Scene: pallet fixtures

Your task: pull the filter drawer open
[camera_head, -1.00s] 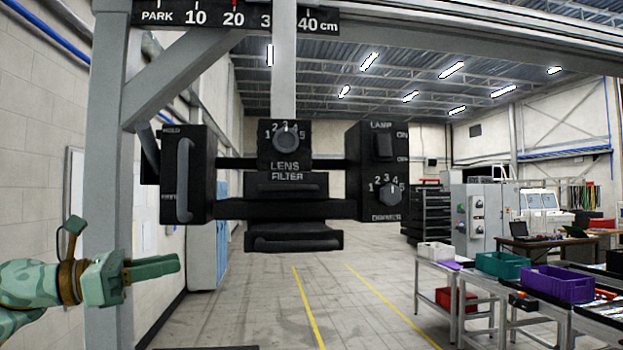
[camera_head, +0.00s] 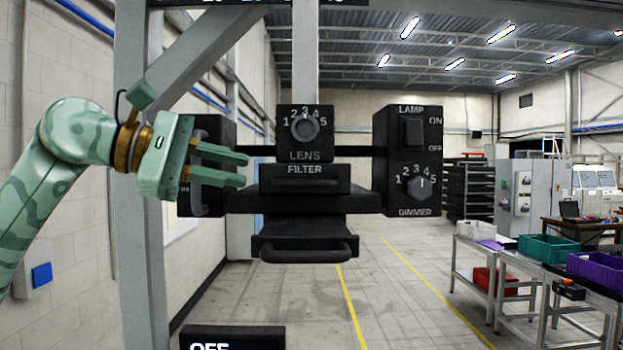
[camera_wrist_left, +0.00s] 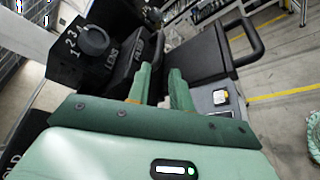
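The filter drawer (camera_head: 305,180) is a black front labelled FILTER, below the LENS knob (camera_head: 305,127) in the head view. It looks shut, though how far it stands out is hard to judge. In the left wrist view the FILTER lettering (camera_wrist_left: 136,48) shows just beyond the fingers. My left gripper (camera_head: 246,169) is left of the drawer front, fingers pointing right, with a gap between them and nothing held. The fingers also show apart in the left wrist view (camera_wrist_left: 162,78). Contact with the drawer is not visible. My right gripper is out of view.
A lower black tray with a bar handle (camera_head: 306,254) juts out beneath the filter drawer. The lamp and dimmer box (camera_head: 408,160) is at right. A box with a vertical handle (camera_head: 212,130) is partly behind my left gripper. Benches with bins stand far right.

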